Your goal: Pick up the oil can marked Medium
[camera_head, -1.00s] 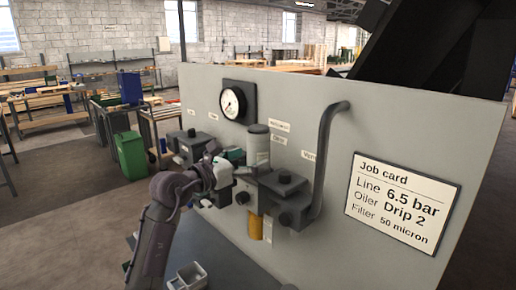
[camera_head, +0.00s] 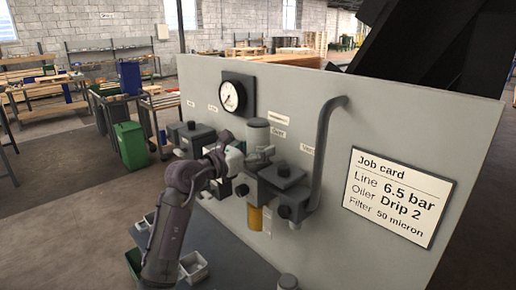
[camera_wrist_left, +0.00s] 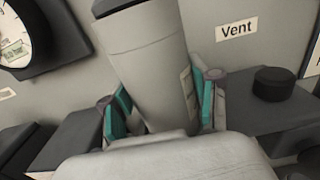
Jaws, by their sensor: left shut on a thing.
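My left gripper (camera_head: 257,156) is at the panel, shut on a grey cylinder (camera_head: 257,132) above the dark valve blocks. In the left wrist view the cylinder (camera_wrist_left: 150,62) stands between the teal finger pads (camera_wrist_left: 162,112), with a dark top and a pale strip on its right side. I cannot tell whether it rests on the block below. No marking reading Medium is legible. A grey round-topped object (camera_head: 288,283) shows at the bottom edge, mostly cut off; I cannot tell what it is. My right gripper is not in view.
The upright panel (camera_head: 420,120) carries a gauge (camera_head: 232,97), a bent pipe (camera_head: 324,150), a job card (camera_head: 398,197) and an amber bowl (camera_head: 255,217). Small grey bins (camera_head: 194,268) sit on the shelf below. A green bin (camera_head: 131,145) and workbenches stand behind at left.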

